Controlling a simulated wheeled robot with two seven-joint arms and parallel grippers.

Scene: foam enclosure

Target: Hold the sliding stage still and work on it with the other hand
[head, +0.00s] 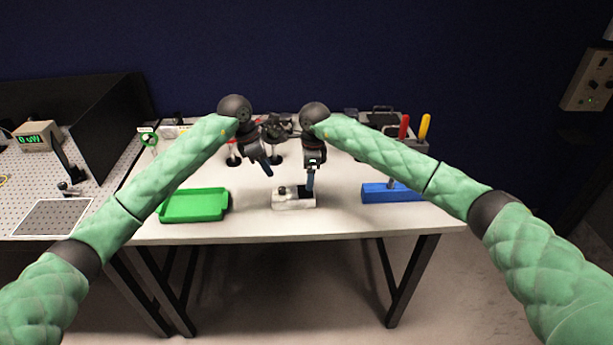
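The sliding stage (293,202) is a small pale block near the front middle of the white table. A small dark knob (282,190) stands on its left part. My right gripper (310,186) points down at the right part of the stage, its tip at or just over the top; I cannot tell whether it touches. My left gripper (268,172) is above and behind the stage's left end, tilted down to the right, apart from it.
A green tray (194,219) lies left of the stage. Small mounts stand behind the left gripper. The table front between tray and rack is mostly clear.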

